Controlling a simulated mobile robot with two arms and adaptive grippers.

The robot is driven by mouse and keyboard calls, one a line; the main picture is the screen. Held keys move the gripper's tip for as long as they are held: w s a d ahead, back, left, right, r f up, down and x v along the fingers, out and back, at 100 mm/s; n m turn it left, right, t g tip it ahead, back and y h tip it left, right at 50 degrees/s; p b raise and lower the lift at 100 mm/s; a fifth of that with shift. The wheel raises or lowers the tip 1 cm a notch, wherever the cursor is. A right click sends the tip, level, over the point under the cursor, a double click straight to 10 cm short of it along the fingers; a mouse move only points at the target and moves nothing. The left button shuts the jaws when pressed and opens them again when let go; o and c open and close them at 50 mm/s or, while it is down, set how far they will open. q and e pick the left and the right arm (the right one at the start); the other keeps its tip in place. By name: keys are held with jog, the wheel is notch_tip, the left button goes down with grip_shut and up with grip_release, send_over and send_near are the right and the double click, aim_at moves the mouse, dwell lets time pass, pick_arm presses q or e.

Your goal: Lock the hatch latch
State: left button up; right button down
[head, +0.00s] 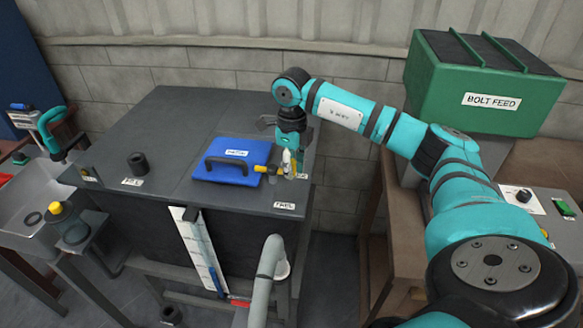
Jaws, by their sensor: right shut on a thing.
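The blue hatch (232,172) lies closed and flat on the dark cabinet top, with a black handle (228,164) and a small white label. A yellow-knobbed latch (262,169) is at its right edge. My right gripper (292,166) points down just right of the hatch, at the latch. It is shut on the latch, though its fingertips are small and partly blurred, so the exact contact is hard to see. The latch's far end is partly hidden by the gripper. My left gripper is not in view.
The dark cabinet top (165,130) is mostly clear, with a short black cylinder (138,163) to the left. A green BOLT FEED bin (475,85) stands at the right. A grey curved pipe (268,268) rises in front. A sink (35,195) is at the left.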

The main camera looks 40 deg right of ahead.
jog(key=shift+w+d+r, duration=0.1)
jog(key=shift+d+r, duration=0.1)
jog(key=c, duration=1.5)
grip_release()
jog(key=o, duration=0.3)
jog(key=shift+f, duration=0.15)
jog(key=shift+a, duration=0.1)
jog(key=shift+r, duration=0.4)
notch_tip(320, 180, up, 11)
jog(key=shift+r, duration=0.15)
